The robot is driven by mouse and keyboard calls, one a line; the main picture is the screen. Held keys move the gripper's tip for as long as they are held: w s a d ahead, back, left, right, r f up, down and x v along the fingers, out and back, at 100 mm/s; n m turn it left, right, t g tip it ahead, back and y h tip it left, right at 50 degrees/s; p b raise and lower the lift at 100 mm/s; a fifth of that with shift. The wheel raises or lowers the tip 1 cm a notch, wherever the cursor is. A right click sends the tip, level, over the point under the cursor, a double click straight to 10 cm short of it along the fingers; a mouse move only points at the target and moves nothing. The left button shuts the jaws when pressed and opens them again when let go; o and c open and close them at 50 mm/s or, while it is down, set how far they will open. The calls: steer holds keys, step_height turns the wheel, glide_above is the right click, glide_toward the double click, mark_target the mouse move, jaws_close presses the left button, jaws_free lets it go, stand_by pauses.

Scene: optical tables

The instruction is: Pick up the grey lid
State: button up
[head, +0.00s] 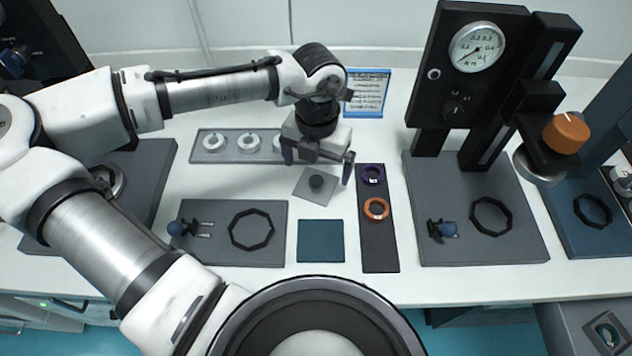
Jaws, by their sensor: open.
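The grey lid (307,192) is a small flat square plate with a dark round knob (316,182) on top. It lies on the white table, slightly turned, near the middle of the head view. My gripper (318,162) points down just above and behind the knob in the picture. Its two dark fingers are spread to the left and right, with nothing between them. The fingers look apart from the lid. The exact height above the knob cannot be told.
A grey tray with white ring parts (226,157) lies behind left. A dark strip with a purple ring (372,174) and an orange ring (376,209) lies close right. A dark blue square mat (321,241) lies in front. A tall gauge stand (468,75) rises at right.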

mark_target(316, 179)
steer(key=shift+w+a+f+p, duration=0.1)
steer(key=shift+w+f+p, duration=0.1)
steer(key=shift+f, duration=1.15)
steer(key=shift+w+f+p, duration=0.1)
steer(key=shift+f+p, duration=0.1)
steer(key=shift+f, duration=1.1)
steer(key=c, duration=1.1)
steer(key=shift+r, duration=0.1)
